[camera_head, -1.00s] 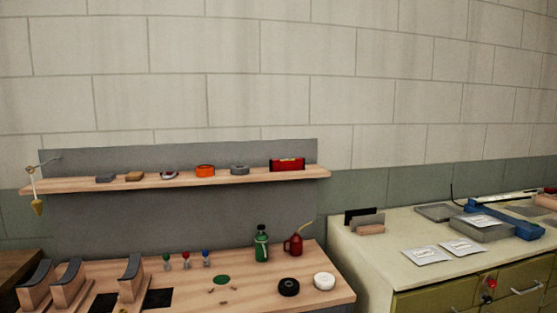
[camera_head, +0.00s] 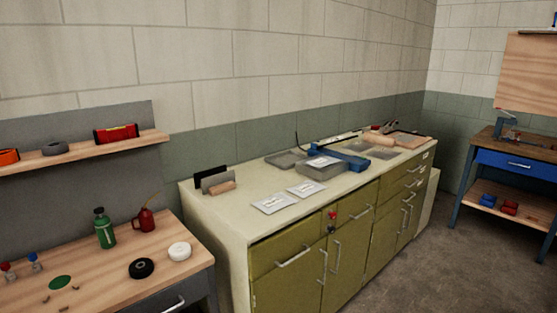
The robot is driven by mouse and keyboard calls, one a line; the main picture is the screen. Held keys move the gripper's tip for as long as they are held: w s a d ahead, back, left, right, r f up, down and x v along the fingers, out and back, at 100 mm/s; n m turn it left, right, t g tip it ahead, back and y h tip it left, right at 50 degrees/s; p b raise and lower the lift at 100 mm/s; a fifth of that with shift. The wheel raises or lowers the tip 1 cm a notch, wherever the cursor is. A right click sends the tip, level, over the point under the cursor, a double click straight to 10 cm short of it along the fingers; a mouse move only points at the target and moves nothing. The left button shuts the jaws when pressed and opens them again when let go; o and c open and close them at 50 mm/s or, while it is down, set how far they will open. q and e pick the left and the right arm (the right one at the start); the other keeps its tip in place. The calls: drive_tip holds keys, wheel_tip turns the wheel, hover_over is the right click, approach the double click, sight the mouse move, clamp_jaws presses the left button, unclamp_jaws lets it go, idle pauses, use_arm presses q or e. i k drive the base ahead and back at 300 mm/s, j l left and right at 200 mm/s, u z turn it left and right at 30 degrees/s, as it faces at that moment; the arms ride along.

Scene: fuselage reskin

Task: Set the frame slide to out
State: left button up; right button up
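Neither of my grippers is in the head view. I cannot make out a frame slide in this view. The nearest work surface is the wooden bench (camera_head: 100,290) at the lower left. It carries a green bottle (camera_head: 105,230), a red oil can (camera_head: 144,218), a black roll (camera_head: 141,268) and a white roll (camera_head: 180,251).
A cream-topped cabinet (camera_head: 235,214) with olive doors runs along the wall, holding white packets (camera_head: 273,204), a grey box (camera_head: 319,169) and a blue tool (camera_head: 345,159). A blue-drawered bench (camera_head: 513,163) stands at the right. Grey floor (camera_head: 440,270) is clear between them.

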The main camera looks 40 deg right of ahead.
sight(511, 137)
drive_tip(key=l+z, duration=0.4)
drive_tip(key=i+l+z, duration=0.15)
drive_tip(key=l+z, duration=0.2)
drive_tip(key=i+l+z, duration=0.15)
drive_tip(key=l+z, duration=0.25)
drive_tip(key=i+l+z, duration=0.2)
drive_tip(key=z, duration=0.2)
drive_tip(key=i+l+z, duration=0.65)
drive_tip(key=i+z, duration=0.6)
drive_tip(key=i, duration=2.9)
drive_tip(key=z, duration=0.05)
